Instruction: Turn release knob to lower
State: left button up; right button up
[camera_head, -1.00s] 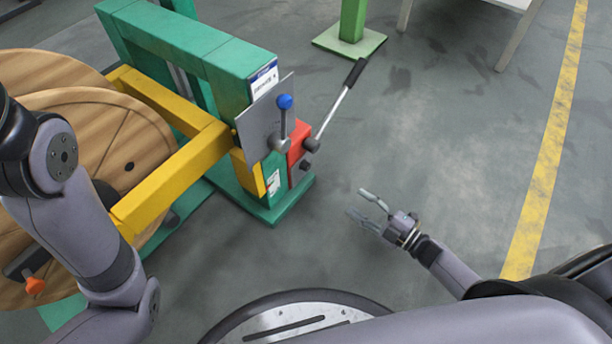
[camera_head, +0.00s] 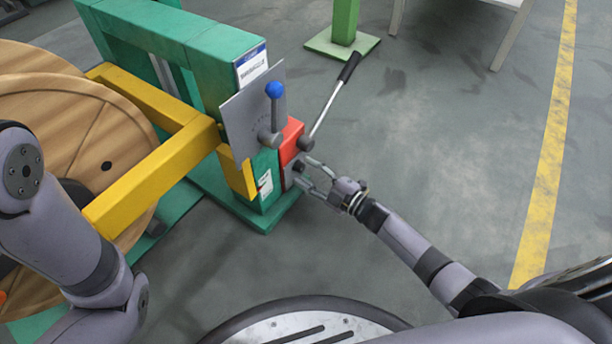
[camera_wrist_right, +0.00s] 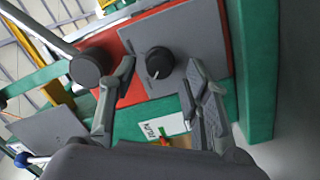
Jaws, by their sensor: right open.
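The release knob (camera_wrist_right: 159,64) is a small black round knob with a white mark, on a grey plate of the red unit (camera_head: 290,148). In the right wrist view it lies between and beyond my two open fingers, and I see no contact. My right gripper (camera_head: 307,172) is open at the red unit's right side in the head view; its fingers also show in the right wrist view (camera_wrist_right: 158,85). In the head view the knob is small and partly hard to make out near the fingertips. My left gripper is out of view; only my left arm shows.
A long lever with a black grip (camera_head: 349,66) rises beside the red unit, close to my right gripper. A blue-ball lever (camera_head: 274,90) stands before a grey plate. A yellow arm (camera_head: 150,180) and wooden reel (camera_head: 60,120) are at left. Floor at right is clear.

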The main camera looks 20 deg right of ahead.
jog(key=shift+w+a, duration=0.3)
jog(key=shift+w, duration=0.2)
grip_shut()
dwell(0.3)
